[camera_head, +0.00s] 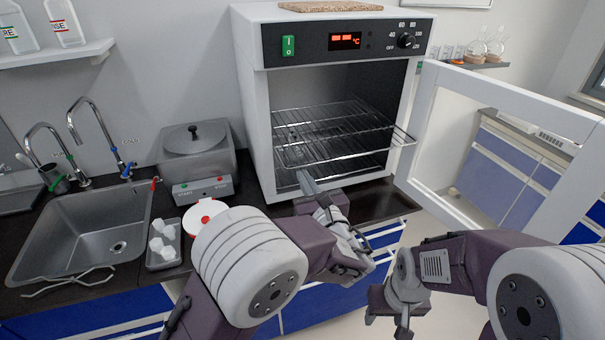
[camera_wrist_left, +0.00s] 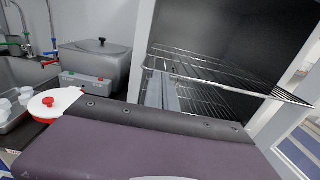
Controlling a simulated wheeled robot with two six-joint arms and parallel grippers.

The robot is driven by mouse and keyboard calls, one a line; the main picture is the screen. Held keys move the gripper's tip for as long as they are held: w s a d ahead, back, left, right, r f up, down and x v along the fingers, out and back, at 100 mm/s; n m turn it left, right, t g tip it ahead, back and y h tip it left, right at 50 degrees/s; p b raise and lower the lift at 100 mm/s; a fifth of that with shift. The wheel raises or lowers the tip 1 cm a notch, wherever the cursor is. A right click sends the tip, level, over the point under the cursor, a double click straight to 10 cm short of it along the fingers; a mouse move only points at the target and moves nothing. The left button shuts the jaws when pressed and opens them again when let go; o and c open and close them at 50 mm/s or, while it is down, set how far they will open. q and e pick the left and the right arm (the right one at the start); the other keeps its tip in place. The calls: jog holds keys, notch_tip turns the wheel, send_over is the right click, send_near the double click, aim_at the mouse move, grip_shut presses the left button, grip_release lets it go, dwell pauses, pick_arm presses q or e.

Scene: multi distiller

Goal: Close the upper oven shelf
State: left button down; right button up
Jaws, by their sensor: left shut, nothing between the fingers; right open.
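The white oven (camera_head: 255,120) stands on the dark counter, its glass door (camera_head: 500,95) swung open to the right. The upper oven shelf (camera_head: 345,133) is a wire rack that sticks out past the oven's front opening. It also shows in the left wrist view (camera_wrist_left: 225,75). A lower wire rack (camera_wrist_left: 205,100) lies beneath it. My left gripper (camera_head: 306,183) is shut and empty, in front of the oven opening and below the upper shelf's front edge; its fingers (camera_wrist_left: 162,92) show in the left wrist view. My right gripper (camera_head: 388,312) is open and empty, low and in front of the counter.
A grey water bath (camera_head: 198,155) stands left of the oven. A white and red round container (camera_head: 208,215) and a small tray with white pieces (camera_head: 163,245) are nearer. A sink (camera_head: 85,230) lies at left. The open door bounds the space on the right.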

pick_arm(q)
jog(key=shift+x, duration=0.9)
